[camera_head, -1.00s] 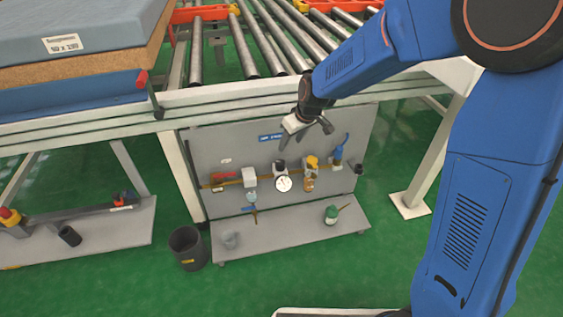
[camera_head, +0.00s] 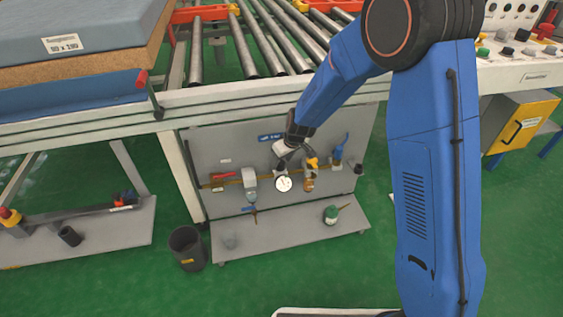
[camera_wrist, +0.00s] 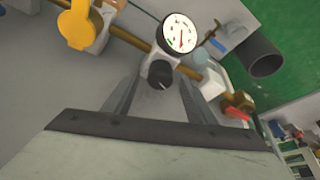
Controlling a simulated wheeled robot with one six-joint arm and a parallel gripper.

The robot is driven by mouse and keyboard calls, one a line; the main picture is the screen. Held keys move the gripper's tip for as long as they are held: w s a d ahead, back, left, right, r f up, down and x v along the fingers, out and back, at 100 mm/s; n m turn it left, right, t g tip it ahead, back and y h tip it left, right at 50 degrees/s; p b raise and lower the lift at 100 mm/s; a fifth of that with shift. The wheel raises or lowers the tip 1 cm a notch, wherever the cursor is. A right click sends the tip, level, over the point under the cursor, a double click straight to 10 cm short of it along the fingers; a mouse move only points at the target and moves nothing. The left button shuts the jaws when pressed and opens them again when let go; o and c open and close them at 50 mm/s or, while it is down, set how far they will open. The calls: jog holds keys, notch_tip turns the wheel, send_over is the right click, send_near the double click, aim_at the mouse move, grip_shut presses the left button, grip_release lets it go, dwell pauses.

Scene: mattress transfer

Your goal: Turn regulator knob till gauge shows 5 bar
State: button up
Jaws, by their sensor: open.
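The round white gauge (camera_head: 284,184) is on the grey panel under the conveyor. In the wrist view the gauge (camera_wrist: 177,34) shows a red needle and a small green mark, but its numbers are too small to read. The black regulator knob (camera_wrist: 160,73) sits beside the gauge on a light regulator body. My gripper (camera_wrist: 157,88) is open, with a finger on either side of the knob in the picture; I cannot tell whether they touch it. In the head view my gripper (camera_head: 287,153) is just above the gauge and partly hides the regulator.
A yellow valve part (camera_wrist: 77,27) and a white box (camera_wrist: 211,83) are close by on the brass pipe. A red-handled valve (camera_wrist: 237,112) is farther along.

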jog(key=shift+w+a+f, duration=0.15)
jog(key=shift+f, duration=0.3)
jog(key=c, duration=1)
jog(key=shift+c, duration=0.2)
jog(key=shift+m+h, duration=0.6)
jog(key=shift+m, duration=0.9)
jog(key=o, duration=1)
jog(key=shift+o, duration=0.2)
